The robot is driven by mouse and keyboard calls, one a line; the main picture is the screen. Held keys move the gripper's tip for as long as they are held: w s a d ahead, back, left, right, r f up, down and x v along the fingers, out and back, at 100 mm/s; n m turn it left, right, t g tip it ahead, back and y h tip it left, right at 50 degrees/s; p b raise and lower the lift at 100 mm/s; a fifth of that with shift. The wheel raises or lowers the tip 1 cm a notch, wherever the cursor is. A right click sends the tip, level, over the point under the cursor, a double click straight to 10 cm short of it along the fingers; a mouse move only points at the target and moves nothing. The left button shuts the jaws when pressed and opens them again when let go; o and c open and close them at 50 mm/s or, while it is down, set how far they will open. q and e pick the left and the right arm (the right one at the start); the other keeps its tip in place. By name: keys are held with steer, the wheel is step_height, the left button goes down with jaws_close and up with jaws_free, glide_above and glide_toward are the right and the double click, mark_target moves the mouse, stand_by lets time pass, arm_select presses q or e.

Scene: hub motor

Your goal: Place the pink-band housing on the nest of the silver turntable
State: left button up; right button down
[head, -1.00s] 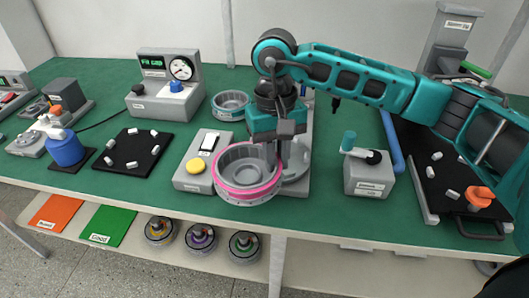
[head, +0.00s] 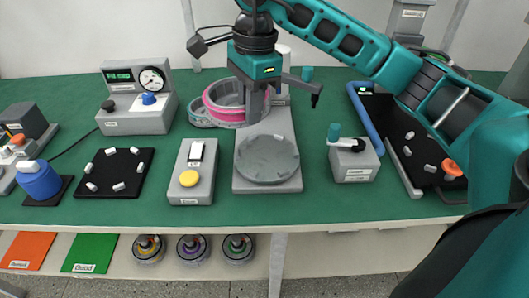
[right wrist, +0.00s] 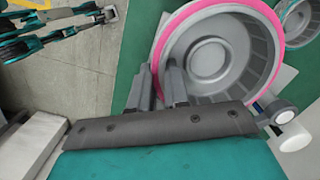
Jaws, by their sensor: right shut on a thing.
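The pink-band housing (head: 225,112) is a grey ribbed round cup with a pink ring. My right gripper (head: 254,108) is shut on its near right wall, with the cup's open side up. The silver turntable (head: 266,184) is a grey plate with a round nest (head: 266,158), which shows bare. The housing is left of the plate's far part, behind the nest and apart from it. In the right wrist view, the housing (right wrist: 208,57) shows its inside, and the fingers (right wrist: 166,88) are at its wall.
A box with a yellow button (head: 190,178) stands left of the turntable. A grey block with a teal handle (head: 353,160) stands right. A gauge box (head: 138,118) is at back left.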

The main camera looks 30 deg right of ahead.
steer(key=r+m, duration=0.1)
steer(key=m, duration=0.1)
steer(key=d+r+m, duration=0.1)
steer(key=m, duration=0.1)
steer(key=d+r+m+t, duration=0.1)
steer(key=m, duration=0.1)
steer(key=shift+w+r+m+p, duration=0.2)
steer(key=shift+r+m+p, duration=0.15)
steer(key=shift+r+m, duration=0.05)
steer(key=shift+d+r+m, duration=0.2)
steer(key=shift+r+m, duration=0.2)
steer(key=shift+m, duration=0.4)
steer(key=shift+f, duration=0.15)
steer(key=b, duration=0.2)
glide_above(260, 172)
step_height(260, 172, down, 14)
steer(key=shift+s+d+f, duration=0.1)
steer(key=shift+f, duration=1.3)
steer(key=shift+d+f, duration=0.1)
steer(key=shift+f, duration=1.3)
steer(key=c, duration=1.1)
jaws_free()
steer(key=shift+f, duration=0.1)
